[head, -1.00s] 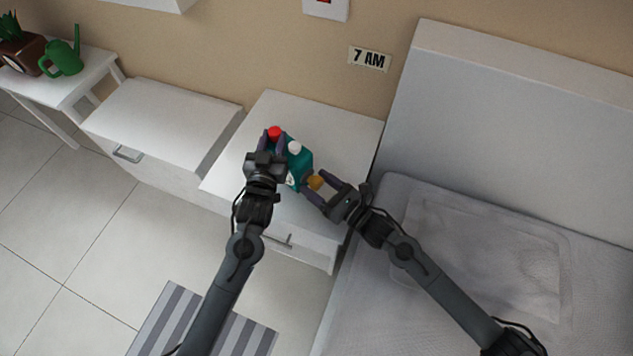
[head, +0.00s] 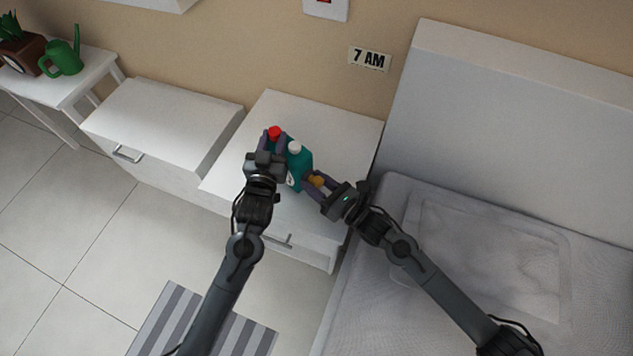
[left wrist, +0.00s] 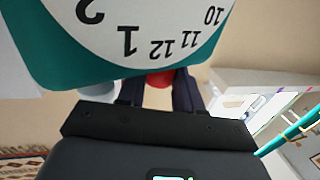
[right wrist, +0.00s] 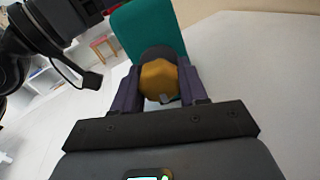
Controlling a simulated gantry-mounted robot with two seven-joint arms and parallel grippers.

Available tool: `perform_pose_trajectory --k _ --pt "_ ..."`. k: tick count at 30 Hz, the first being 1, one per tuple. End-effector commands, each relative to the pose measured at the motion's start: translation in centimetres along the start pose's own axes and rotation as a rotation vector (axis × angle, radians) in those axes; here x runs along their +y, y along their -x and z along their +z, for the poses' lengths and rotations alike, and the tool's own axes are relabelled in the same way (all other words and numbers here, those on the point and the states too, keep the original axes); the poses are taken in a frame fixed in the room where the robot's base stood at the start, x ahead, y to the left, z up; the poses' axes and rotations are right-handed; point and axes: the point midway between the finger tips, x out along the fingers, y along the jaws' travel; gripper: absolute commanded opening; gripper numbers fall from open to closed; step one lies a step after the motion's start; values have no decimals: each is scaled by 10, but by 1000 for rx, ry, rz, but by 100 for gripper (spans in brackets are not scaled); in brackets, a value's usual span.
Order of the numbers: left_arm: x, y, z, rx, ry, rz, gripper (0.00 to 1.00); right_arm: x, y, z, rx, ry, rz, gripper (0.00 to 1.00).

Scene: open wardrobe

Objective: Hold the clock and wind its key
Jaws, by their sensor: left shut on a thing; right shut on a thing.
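The teal clock (head: 303,158) stands on the white nightstand, with a red knob (head: 274,132) and a white knob (head: 295,147) on top. My left gripper (head: 272,145) is shut on the clock at the red knob. The left wrist view shows the white dial (left wrist: 150,30) upside down and the red knob (left wrist: 160,79) between the fingers. The yellow key (head: 317,181) sticks out of the clock's right side. My right gripper (head: 314,183) is shut on the key, which shows between the fingers in the right wrist view (right wrist: 160,80).
The nightstand (head: 345,135) top is otherwise clear. A bed (head: 480,250) stands to its right and a white cabinet (head: 165,115) to its left. A side table at far left holds a green watering can (head: 64,58) and a planter. A "7 AM" sign (head: 369,58) hangs on the wall.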

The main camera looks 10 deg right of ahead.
Motion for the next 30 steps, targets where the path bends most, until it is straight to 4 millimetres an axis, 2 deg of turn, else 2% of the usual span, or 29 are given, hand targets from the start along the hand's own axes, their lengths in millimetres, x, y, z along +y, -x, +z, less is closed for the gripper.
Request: perform_pose_trajectory --k 11,30 --pt "-1 0 0 -1 0 -1 0 0 0 0 0 -168 0 12" --pt "-1 0 0 -1 0 -2 0 2 0 1 0 -766 0 12"
